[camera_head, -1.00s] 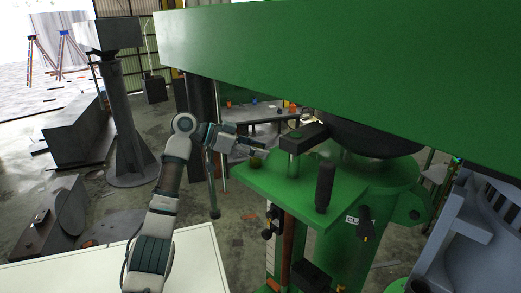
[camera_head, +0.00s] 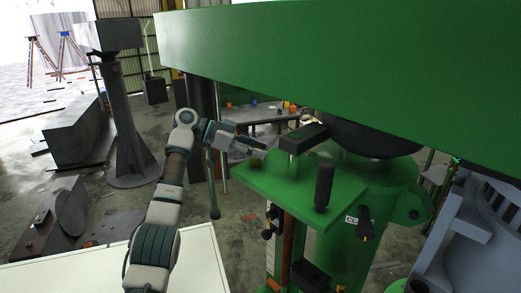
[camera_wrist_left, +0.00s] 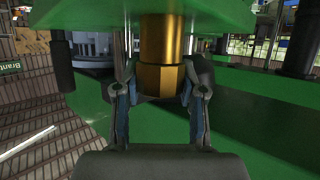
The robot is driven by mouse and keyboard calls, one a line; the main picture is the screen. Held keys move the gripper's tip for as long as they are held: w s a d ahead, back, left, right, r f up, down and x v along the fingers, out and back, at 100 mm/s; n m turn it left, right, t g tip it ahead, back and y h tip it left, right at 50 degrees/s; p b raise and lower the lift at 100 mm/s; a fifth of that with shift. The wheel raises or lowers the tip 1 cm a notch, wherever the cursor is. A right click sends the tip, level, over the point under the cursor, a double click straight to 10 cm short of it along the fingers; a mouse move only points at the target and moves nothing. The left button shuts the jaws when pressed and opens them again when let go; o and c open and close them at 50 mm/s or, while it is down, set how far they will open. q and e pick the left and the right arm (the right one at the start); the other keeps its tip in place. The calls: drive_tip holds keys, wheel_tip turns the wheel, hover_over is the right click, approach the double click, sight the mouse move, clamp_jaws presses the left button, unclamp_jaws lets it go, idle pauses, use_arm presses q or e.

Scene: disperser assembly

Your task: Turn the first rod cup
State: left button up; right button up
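The brass-coloured rod cup (camera_wrist_left: 160,45) shows in the left wrist view as a cylinder with a hexagonal end, against the edge of the green plate (camera_wrist_left: 225,14). My left gripper (camera_wrist_left: 161,88) has one finger on each side of the hexagonal end. The fingers are spread, with narrow gaps seeming to show beside the cup; contact is not clear. In the head view my left gripper (camera_head: 256,148) is at the left corner of the green plate (camera_head: 275,183), where the cup is mostly hidden. My right gripper is not in view.
A large green beam (camera_head: 350,65) hangs over the plate. A dark handle (camera_head: 324,186) stands upright on the plate, and a dark block (camera_head: 304,137) sits on a post behind. A white tabletop (camera_head: 195,262) lies below my left arm. A grey machine (camera_head: 475,225) stands right.

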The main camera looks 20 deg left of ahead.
use_arm(q)
drive_tip(key=o, duration=0.4)
drive_tip(key=shift+a+r, duration=0.2)
drive_tip(key=shift+o, duration=0.3)
drive_tip(key=shift+a+f, duration=0.25)
drive_tip(key=shift+a, duration=0.2)
